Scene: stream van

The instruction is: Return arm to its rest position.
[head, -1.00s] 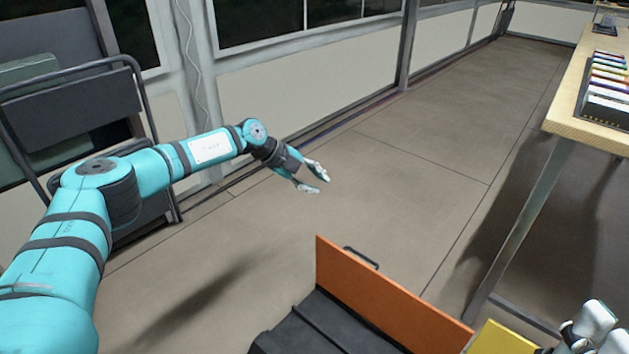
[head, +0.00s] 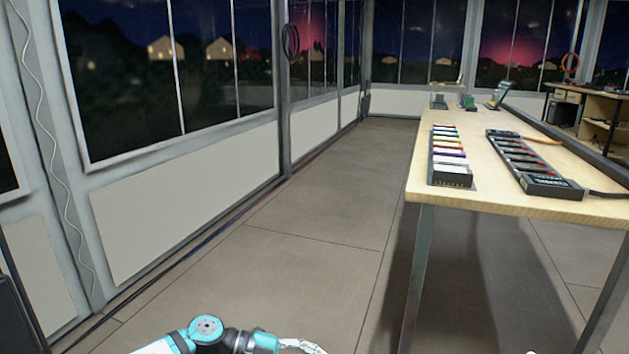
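My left arm (head: 207,329) comes in low at the bottom edge, teal with dark joints. Its gripper (head: 303,346) is cut off by the bottom edge and points to the right over the bare floor. Only the upper part of its pale fingers shows, so whether they are apart is hidden. I see nothing held in the part that shows. My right arm is not clearly in view; a tiny pale sliver shows at the bottom edge on the right, too small to identify.
A wooden table (head: 490,203) stands on the right, with a row of coloured cases (head: 449,160) and a black power strip (head: 530,163) on it. A windowed wall (head: 190,207) runs along the left. The floor (head: 300,245) between is clear.

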